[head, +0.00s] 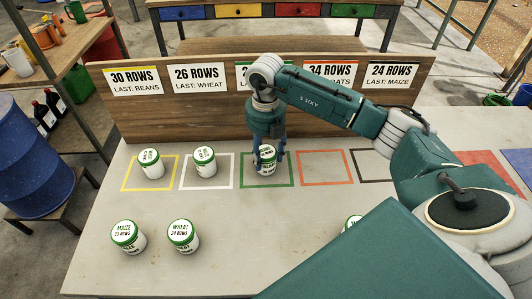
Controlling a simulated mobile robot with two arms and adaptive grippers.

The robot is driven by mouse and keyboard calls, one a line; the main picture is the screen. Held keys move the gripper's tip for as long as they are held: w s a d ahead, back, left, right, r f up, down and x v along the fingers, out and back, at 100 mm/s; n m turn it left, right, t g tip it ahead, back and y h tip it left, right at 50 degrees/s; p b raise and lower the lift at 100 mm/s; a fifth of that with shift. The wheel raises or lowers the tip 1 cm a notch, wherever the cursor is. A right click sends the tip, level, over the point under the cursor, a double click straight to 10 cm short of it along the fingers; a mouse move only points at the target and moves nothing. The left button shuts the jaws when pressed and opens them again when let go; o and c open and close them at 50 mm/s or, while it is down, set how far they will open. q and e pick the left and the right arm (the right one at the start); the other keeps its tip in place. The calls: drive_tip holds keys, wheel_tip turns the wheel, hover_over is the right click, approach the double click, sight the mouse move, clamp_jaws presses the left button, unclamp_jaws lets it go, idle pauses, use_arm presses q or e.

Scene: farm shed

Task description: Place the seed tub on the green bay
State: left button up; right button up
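A white seed tub with a green lid (267,162) stands inside the green bay (268,186), a green outlined square on the table. My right gripper (268,153) points down over this tub, with its fingers at either side of the lid. The fingers look close to the tub, but I cannot tell whether they touch it. The tub looks upright, and the gripper hides part of its top. My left gripper is not in the picture.
Similar tubs stand in the yellow bay (124,187) and white bay (182,188). Maize (127,237) and wheat (182,236) tubs stand nearer; another (351,221) is partly hidden by my arm. An orange bay (325,182) is empty. A board with signs (190,122) stands behind.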

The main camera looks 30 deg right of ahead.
drive_tip(key=shift+o, duration=0.8)
drive_tip(key=shift+r, duration=0.1)
drive_tip(key=shift+r, duration=0.2)
wheel_tip(320, 180, up, 10)
drive_tip(key=shift+r+b, duration=0.25)
drive_tip(key=shift+b, duration=0.55)
drive_tip(key=shift+r, duration=0.65)
drive_tip(key=shift+f, duration=0.1)
